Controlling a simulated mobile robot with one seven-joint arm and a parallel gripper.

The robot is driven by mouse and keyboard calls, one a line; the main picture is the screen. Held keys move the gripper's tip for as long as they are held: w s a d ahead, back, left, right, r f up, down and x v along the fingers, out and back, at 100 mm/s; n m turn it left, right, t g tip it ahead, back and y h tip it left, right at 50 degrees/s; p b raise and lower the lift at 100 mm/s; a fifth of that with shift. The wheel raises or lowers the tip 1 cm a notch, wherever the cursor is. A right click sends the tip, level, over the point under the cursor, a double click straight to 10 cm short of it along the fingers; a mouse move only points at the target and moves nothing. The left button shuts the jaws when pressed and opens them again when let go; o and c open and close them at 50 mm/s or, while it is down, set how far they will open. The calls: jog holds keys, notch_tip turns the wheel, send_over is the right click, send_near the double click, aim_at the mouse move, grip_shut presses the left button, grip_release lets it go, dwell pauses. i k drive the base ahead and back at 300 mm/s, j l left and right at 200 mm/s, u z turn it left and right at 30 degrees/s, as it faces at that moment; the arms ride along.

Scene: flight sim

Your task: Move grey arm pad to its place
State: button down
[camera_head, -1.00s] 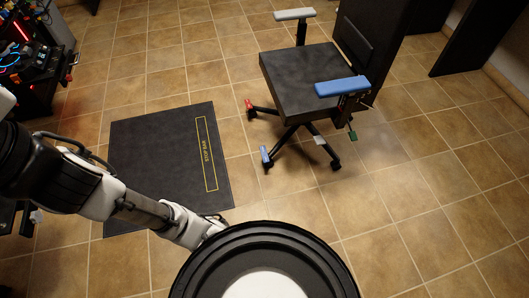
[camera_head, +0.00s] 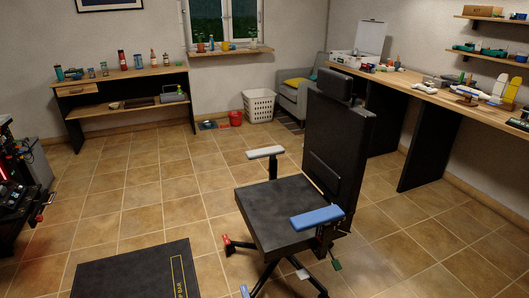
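A black office chair (camera_head: 275,215) stands in the middle of the room. A light grey arm pad (camera_head: 265,152) sits on top of its far-left arm post. A blue arm pad (camera_head: 317,217) sits on its near-right arm. Whether the grey pad is fixed to the post or only rests on it, I cannot tell. My gripper and arm are not in view.
A long workbench (camera_head: 425,92) with several small items runs along the right wall. A shelf table (camera_head: 125,80) with bottles stands at the back left. The floor between is clear.

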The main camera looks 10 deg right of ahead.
aim_at(272, 151)
jog(key=i+j, duration=0.45)
jog(key=i, duration=0.2)
jog(key=i+j, duration=0.4)
jog(key=i, duration=0.3)
jog(key=i+j+z, duration=0.1)
jog(key=i+j, duration=0.35)
jog(key=i, duration=0.2)
jog(key=i+j, duration=0.45)
jog(key=i, duration=0.2)
